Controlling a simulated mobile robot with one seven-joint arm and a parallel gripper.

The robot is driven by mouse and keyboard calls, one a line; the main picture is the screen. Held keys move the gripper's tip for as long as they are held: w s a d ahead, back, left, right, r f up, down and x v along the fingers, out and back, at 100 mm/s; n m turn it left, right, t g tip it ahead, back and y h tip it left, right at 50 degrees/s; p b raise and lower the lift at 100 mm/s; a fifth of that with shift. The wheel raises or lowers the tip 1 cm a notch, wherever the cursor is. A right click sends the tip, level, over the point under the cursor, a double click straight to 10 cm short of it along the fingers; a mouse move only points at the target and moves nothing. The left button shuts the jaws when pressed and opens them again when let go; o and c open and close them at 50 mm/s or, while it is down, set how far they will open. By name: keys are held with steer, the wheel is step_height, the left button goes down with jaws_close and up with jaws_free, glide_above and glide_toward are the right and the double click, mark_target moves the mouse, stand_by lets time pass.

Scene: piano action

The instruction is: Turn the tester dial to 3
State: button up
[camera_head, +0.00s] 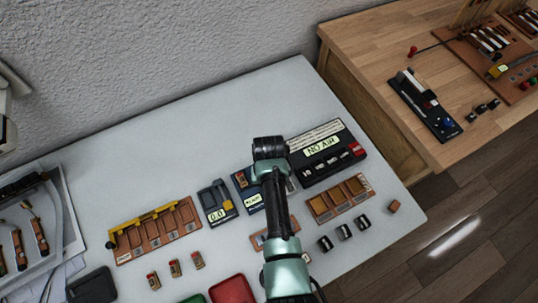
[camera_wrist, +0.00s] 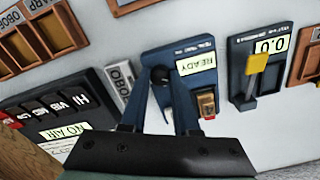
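In the wrist view, a blue tester (camera_wrist: 203,48) has a lit display reading READY. Its round black dial (camera_wrist: 160,77) sits left of the display. The dial's number markings cannot be read. My gripper (camera_wrist: 160,82) reaches down over the tester with its two dark fingers apart, one on each side of the dial. I cannot tell whether the fingers touch the dial or stand clear of it. In the head view, my arm covers much of the tester (camera_head: 243,184), and the dial and fingertips are hidden.
A black box reading NO AIR (camera_head: 335,158) stands close beside the tester. On the other side is a gauge with a yellow part (camera_head: 217,202), reading 0.0. Wooden trays (camera_head: 155,232) and several small blocks lie around.

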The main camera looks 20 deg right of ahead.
jaws_close()
steer(key=shift+m, duration=0.3)
steer(key=m+p, duration=0.2)
steer(key=m, duration=0.3)
steer(key=shift+r, duration=0.1)
steer(key=m+p, duration=0.1)
steer(key=m, duration=0.4)
steer(key=shift+m, duration=0.4)
steer(key=m, duration=0.6)
steer(key=shift+p, duration=0.4)
steer(key=m, duration=0.6)
steer(key=shift+m, duration=0.4)
steer(key=o, duration=0.7)
jaws_free()
